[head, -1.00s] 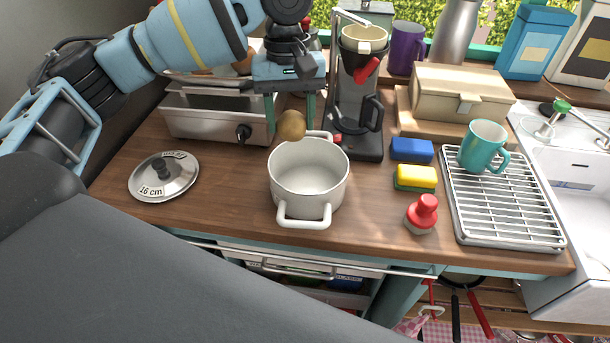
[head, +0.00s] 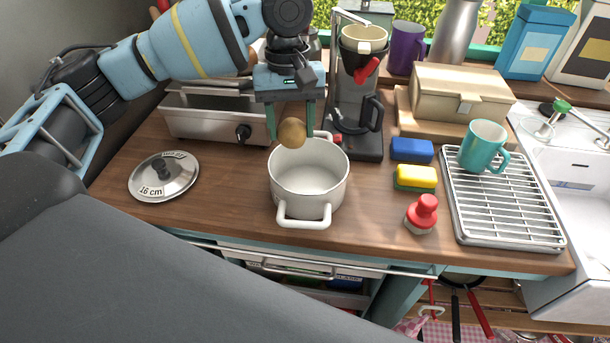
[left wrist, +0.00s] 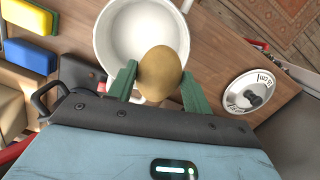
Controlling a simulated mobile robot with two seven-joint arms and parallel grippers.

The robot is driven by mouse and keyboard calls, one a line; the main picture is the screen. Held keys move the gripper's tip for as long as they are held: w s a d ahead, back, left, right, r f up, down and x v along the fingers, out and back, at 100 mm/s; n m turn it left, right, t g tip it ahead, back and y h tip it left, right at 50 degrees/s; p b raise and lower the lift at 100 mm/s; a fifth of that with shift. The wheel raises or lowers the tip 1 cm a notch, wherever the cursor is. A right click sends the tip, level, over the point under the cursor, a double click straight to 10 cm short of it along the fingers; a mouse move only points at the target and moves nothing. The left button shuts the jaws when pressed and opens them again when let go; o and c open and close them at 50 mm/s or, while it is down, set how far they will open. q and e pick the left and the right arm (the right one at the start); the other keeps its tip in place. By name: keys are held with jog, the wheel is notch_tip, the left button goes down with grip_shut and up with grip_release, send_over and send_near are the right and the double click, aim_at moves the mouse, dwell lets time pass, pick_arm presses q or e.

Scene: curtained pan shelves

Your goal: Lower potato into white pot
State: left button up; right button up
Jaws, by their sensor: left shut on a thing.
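The white pot (head: 309,207) stands upright and uncovered on the wooden counter, and its inside looks empty in the head view. My left gripper (head: 292,130) is shut on the brown potato (head: 292,134). It holds the potato above the pot's far rim, a little left of the pot's middle. In the left wrist view the potato (left wrist: 160,73) sits between the green fingers, with the white pot (left wrist: 143,32) beyond it. The potato hides part of the pot's rim there. My right gripper is not in view.
The pot's lid (head: 164,177) lies left of the pot. A coffee maker (head: 358,105) and a toaster-like appliance (head: 215,120) stand behind.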

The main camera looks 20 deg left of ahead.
pick_arm(q)
notch_tip(320, 180, down, 6)
jog(key=shift+f, duration=0.15)
dwell(1.1)
jog(key=shift+f, duration=1.25)
dwell(1.4)
jog(key=o, duration=1.1)
jog(key=shift+r, duration=0.1)
jog(key=r, duration=0.7)
jog(key=shift+w+a+r, duration=0.2)
jog(key=shift+w+r, duration=0.1)
jog(key=shift+w, duration=0.1)
jog(key=shift+f, duration=0.1)
